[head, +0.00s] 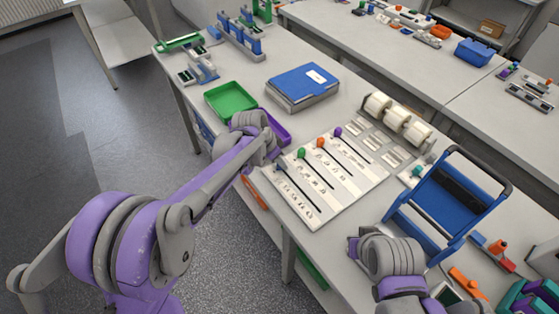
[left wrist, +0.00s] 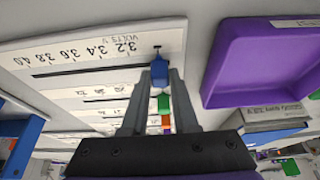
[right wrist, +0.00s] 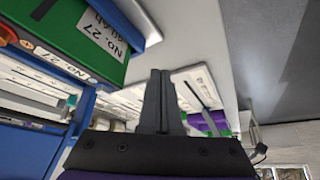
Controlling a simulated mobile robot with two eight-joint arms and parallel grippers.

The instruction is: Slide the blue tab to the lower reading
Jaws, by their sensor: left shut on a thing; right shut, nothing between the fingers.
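The blue tab (left wrist: 159,70) stands between the fingertips of my left gripper (left wrist: 158,80), which is shut on it. It is at the low end of its dark slot, close to the 3.2 mark on the volts scale (left wrist: 85,52), which runs up to 4.0. My right gripper (right wrist: 158,100) is shut and empty, beside the blue-framed stand.
The panel also carries green (head: 301,152), orange (head: 320,142) and purple (head: 338,132) knobs on parallel slots. A purple tray (left wrist: 265,62) lies close to my left gripper. A green tray (head: 231,98), a blue binder (head: 303,86) and a blue-framed stand (head: 447,207) surround the panel.

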